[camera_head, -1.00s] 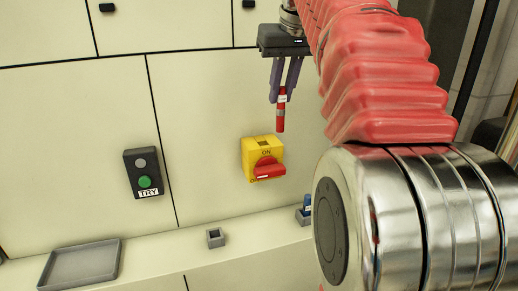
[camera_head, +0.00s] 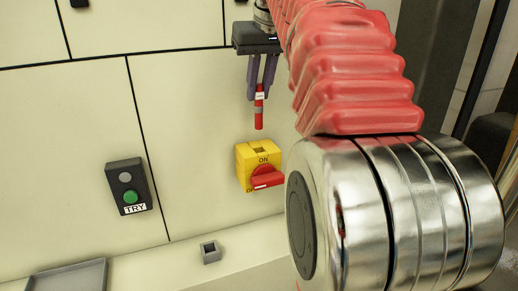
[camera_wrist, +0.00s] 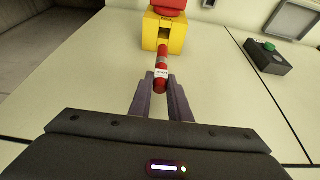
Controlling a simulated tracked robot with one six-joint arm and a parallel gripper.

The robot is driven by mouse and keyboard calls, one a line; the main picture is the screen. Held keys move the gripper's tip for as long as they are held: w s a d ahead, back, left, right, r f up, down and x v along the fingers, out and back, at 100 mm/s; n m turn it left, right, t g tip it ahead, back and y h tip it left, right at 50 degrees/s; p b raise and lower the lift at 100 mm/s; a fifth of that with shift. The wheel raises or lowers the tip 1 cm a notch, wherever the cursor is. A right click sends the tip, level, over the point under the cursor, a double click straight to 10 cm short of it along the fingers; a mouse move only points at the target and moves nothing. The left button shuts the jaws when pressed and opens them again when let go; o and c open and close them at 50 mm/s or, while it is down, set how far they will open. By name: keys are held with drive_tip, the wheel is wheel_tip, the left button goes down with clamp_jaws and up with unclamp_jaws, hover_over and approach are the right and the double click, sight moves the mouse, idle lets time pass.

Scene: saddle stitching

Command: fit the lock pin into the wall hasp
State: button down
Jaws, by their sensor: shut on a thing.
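The lock pin (camera_head: 259,119) is a red rod with a white label, hanging nearly upright. My gripper (camera_head: 258,94) is shut on its upper part with two dark purple fingers. The wall hasp (camera_head: 243,163) is a yellow box with a red handle marked ON, and a square hole (camera_head: 262,149) shows on its top. In the head view the pin's lower end is just above that hole, apart from it. In the wrist view the pin (camera_wrist: 162,64) points at the yellow hasp (camera_wrist: 176,40), but its far end overlaps the box, so the gap is unclear.
A black TRY button box (camera_head: 128,186) with a green button is on the wall to the left. A small grey square holder (camera_head: 210,252) and a grey tray (camera_head: 68,278) are on the ledge below. The wall around the hasp is clear.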

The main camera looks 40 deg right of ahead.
sight(261, 118)
drive_tip(key=shift+f, duration=2.7)
drive_tip(key=shift+f, duration=2.1)
drive_tip(key=c, duration=1.6)
unclamp_jaws()
drive_tip(key=shift+c, duration=0.2)
drive_tip(key=shift+r, duration=0.1)
drive_tip(key=v, duration=1.2)
